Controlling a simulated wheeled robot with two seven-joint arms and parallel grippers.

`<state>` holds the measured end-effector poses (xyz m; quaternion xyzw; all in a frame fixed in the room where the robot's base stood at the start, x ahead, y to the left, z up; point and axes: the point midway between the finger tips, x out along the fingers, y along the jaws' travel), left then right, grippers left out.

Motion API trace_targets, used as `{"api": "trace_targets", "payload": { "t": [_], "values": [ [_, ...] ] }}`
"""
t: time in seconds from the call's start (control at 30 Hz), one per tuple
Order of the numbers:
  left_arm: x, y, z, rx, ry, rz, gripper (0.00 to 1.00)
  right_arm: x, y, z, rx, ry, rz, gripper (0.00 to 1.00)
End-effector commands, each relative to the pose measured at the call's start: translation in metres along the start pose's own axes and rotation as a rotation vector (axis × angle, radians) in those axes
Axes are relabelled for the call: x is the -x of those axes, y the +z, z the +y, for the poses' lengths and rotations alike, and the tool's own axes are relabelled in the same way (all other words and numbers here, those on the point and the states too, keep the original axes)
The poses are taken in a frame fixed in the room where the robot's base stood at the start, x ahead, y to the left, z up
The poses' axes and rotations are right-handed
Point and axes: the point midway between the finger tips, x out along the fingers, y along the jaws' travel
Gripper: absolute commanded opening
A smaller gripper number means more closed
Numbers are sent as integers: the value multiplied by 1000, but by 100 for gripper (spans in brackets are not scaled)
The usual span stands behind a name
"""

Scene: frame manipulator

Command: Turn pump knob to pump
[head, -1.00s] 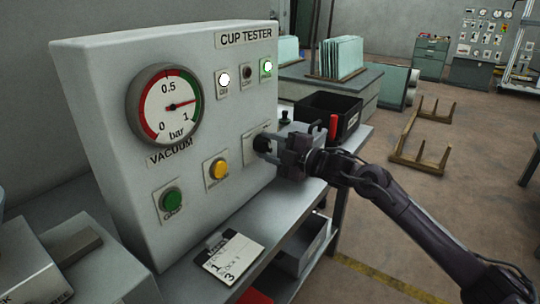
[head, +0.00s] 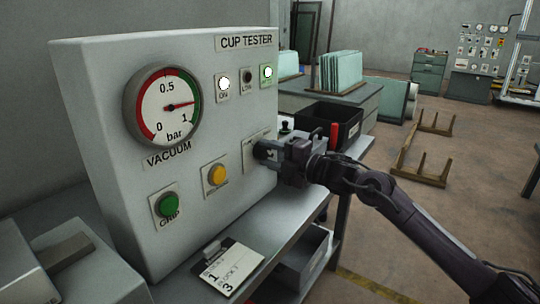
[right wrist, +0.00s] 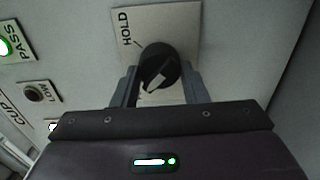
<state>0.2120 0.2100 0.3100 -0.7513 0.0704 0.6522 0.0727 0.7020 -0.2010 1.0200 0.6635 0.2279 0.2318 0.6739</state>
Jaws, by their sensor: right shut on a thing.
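The black pump knob (head: 263,151) sits on a pale plate at the lower right of the cup tester's (head: 110,90) front. In the right wrist view the knob (right wrist: 160,66) shows a white pointer mark, and its plate (right wrist: 132,20) reads HOLD. My right gripper (head: 272,152) is shut on the knob, with one finger on each side in the wrist view (right wrist: 158,88). Part of the plate's lettering is hidden by the gripper and knob. The left gripper is out of view.
The vacuum gauge (head: 165,106) needle points into the upper part of the scale, short of 1. The ON lamp (head: 223,83) and PASS lamp (head: 267,74) are lit; LOW (head: 247,76) is dark. A yellow button (head: 216,174), green button (head: 167,205) and black bin (head: 333,121) are nearby.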

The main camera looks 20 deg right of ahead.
Motion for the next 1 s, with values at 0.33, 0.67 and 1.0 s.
{"api": "trace_targets", "payload": {
  "t": [0.33,0.67,1.0],
  "values": [
    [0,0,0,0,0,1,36,0,-1,-2,0,-3,1,62],
    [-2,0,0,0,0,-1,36,7,1,-2,-1,-2,-1,62],
    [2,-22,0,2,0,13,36,62,1,-5,0,-6,-2,62]
  ]
}}
